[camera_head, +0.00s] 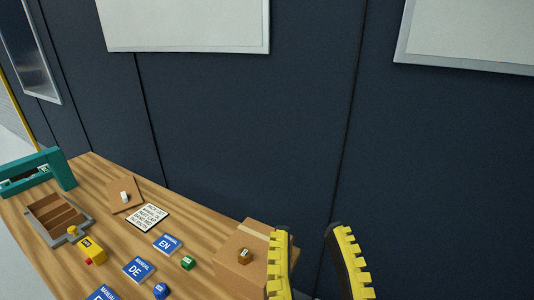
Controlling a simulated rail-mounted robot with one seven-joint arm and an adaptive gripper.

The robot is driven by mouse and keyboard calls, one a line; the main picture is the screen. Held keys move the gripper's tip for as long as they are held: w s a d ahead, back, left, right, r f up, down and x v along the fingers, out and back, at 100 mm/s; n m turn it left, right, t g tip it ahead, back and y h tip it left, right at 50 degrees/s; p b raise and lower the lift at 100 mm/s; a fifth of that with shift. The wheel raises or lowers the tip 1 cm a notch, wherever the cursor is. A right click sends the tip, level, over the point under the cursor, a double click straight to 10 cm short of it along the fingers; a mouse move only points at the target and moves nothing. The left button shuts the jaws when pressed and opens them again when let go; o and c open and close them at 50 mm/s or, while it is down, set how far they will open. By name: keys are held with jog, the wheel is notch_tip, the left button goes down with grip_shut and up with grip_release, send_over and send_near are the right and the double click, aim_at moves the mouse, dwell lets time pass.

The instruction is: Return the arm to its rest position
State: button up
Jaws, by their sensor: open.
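My gripper (312,265) shows at the bottom right of the head view as two yellow toothed fingers with dark backs. The fingers stand wide apart with nothing between them. The left finger overlaps the right side of a cardboard box (232,267) on the table; I cannot tell whether they touch. The rest of my arm is out of view.
The wooden table (110,235) holds a tray with compartments (88,222), a teal frame (62,168), a yellow block (92,250), a printed card (148,217), blue manuals (168,244) and small coloured blocks. A dark panelled wall (240,120) stands behind.

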notch_tip(320, 180, up, 25)
jog(key=p, duration=2.2)
